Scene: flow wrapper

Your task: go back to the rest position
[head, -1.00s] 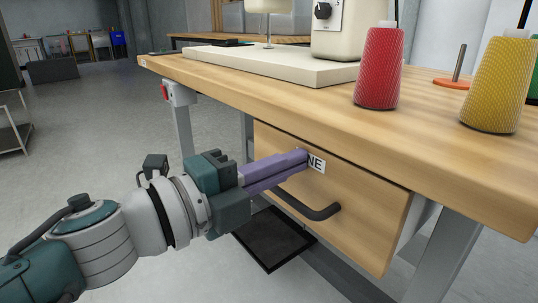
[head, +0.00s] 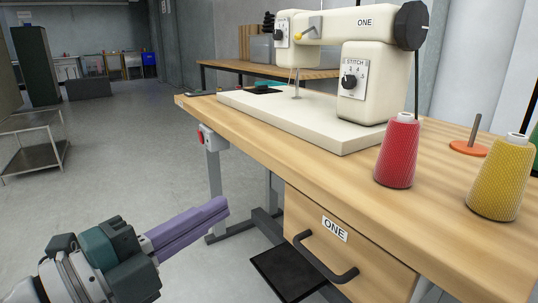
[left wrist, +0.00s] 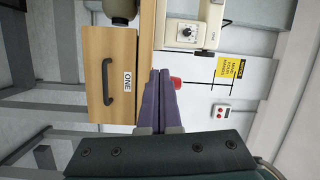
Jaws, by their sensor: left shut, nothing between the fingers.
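My left gripper (head: 218,207) reaches in from the lower left of the head view. Its purple fingers are shut with nothing between them. It is in the air left of the wooden drawer (head: 378,277), apart from it. The drawer has a dark handle (head: 325,258) and a label reading ONE. In the left wrist view the shut fingers (left wrist: 161,76) show at the middle, with the drawer (left wrist: 116,65) and its handle beyond them to the left. My right gripper is not in view.
A wooden table (head: 262,139) carries a sewing machine (head: 365,85), a red thread cone (head: 397,152) and a yellow thread cone (head: 502,178). A black foot pedal (head: 290,272) lies below the table. A metal shelf cart (head: 35,150) stands at the left. The floor between is clear.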

